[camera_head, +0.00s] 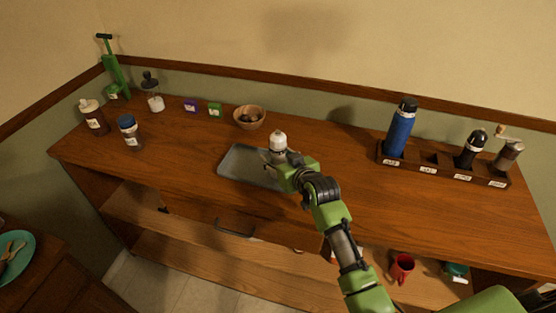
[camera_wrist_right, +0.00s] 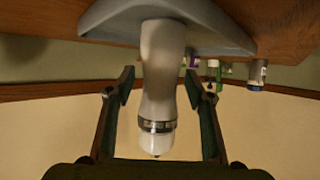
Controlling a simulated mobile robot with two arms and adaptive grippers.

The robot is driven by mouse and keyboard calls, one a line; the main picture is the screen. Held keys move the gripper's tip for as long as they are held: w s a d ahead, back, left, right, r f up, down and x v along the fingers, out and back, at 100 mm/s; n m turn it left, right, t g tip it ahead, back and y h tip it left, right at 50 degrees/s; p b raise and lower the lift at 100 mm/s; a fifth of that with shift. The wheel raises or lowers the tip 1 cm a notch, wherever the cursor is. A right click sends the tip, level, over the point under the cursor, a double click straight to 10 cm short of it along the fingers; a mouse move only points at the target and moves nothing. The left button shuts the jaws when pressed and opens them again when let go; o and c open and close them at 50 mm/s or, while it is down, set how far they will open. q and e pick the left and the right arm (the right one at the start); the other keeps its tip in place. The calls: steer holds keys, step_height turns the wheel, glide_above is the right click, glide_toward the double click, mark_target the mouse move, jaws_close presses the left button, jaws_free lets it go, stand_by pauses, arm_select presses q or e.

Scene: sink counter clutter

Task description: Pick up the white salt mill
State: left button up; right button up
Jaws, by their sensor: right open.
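The white salt mill (camera_head: 278,142) stands upright on the grey tray (camera_head: 234,158) near the middle of the counter, with its lower part partly hidden by my gripper in the head view. In the right wrist view, which looks upside down, the mill (camera_wrist_right: 158,65) has a pale body, a metal band and a white top. My right gripper (camera_head: 277,167) is at the mill. Its fingers (camera_wrist_right: 160,85) are open, one on each side of the mill, with visible gaps between them and its body. My left gripper is out of view.
A wooden bowl (camera_head: 249,117) stands behind the tray. A rack (camera_head: 440,169) with a blue bottle (camera_head: 400,130), a dark mill (camera_head: 471,149) and a crank grinder (camera_head: 508,153) is at right. Jars and small boxes stand at left. The counter left of the tray is clear.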

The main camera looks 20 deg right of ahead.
jaws_close()
steer(key=shift+r, duration=0.2)
